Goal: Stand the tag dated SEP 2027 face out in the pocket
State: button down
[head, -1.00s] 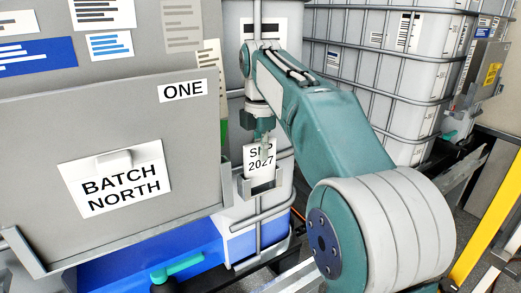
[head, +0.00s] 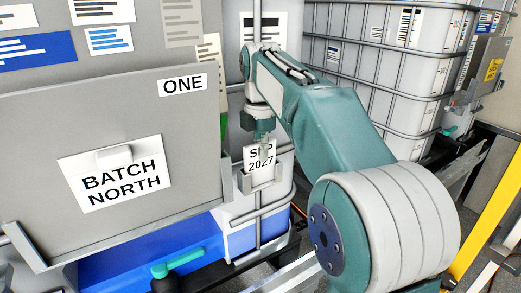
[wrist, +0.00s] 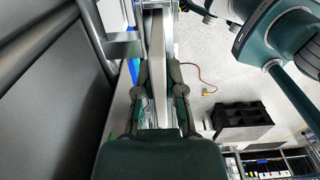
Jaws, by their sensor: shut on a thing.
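The white tag reading SEP 2027 (head: 251,163) is upright in the head view, its printed face towards the camera. My gripper (head: 265,148) is shut on it from above, and a finger covers part of the lettering. The grey metal pocket (head: 262,185) is a U-shaped holder on the front of the caged tank. The tag's lower part is between the pocket's side rails; I cannot tell whether it rests on the bottom. In the wrist view, the tag (wrist: 158,70) shows edge-on as a pale strip between the two dark fingers (wrist: 161,95).
A grey panel with a BATCH NORTH card (head: 113,174) and a ONE label (head: 182,86) stands close on the left. A teal valve handle (head: 177,265) is below. Another caged tank (head: 385,95) and a yellow post (head: 490,215) are on the right.

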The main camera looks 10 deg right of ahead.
jog(key=c, duration=0.7)
grip_release()
jog(key=shift+f, duration=0.1)
jog(key=shift+o, duration=0.2)
jog(key=shift+w+r, duration=0.1)
jog(key=shift+r, duration=3.95)
